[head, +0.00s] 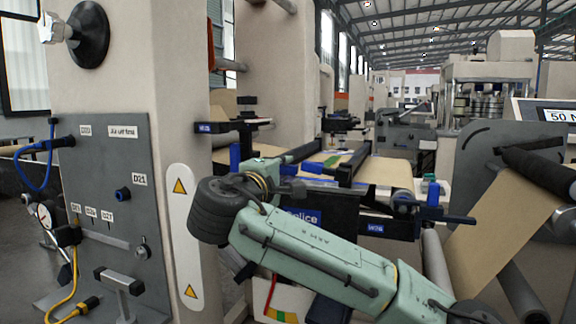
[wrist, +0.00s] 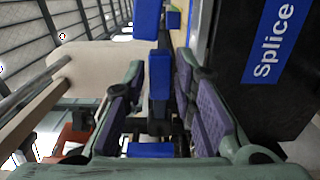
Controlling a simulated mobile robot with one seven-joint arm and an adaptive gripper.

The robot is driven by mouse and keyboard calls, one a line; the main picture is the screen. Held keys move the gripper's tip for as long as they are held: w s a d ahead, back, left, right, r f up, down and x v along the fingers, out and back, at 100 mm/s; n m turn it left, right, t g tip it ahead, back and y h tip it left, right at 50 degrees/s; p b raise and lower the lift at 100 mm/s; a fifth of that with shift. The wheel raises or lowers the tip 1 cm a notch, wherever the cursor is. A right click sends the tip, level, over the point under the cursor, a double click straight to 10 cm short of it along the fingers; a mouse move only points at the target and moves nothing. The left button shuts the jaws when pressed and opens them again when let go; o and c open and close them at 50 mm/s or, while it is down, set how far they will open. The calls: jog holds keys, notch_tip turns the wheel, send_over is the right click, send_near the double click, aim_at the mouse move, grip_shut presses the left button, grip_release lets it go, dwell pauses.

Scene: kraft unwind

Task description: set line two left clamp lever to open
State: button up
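In the head view, my gripper (head: 302,170) reaches the near left side of the splice table, above the blue "Splice" label (head: 302,217). In the wrist view, my gripper (wrist: 158,100) is open, with its purple pads apart. A dark clamp part with blue blocks (wrist: 160,84) lies between or just beyond the pads. I cannot tell whether the pads touch it. In the head view, a blue upright handle (head: 235,157) stands left of my gripper, by the W25 plate (head: 205,127). Whether this is the left clamp lever is unclear; my gripper and wrist hide part of that area.
A blue-handled clamp (head: 433,193) stands at the table's right end, by the W26 label (head: 375,227). A grey panel (head: 110,200) with hoses and a pale column stand at left. Brown web (head: 510,220) and rollers are at right. The Splice box (wrist: 255,90) is close beside my gripper.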

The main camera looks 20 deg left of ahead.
jog(key=shift+w, duration=0.95)
jog(key=shift+c, duration=0.2)
grip_shut()
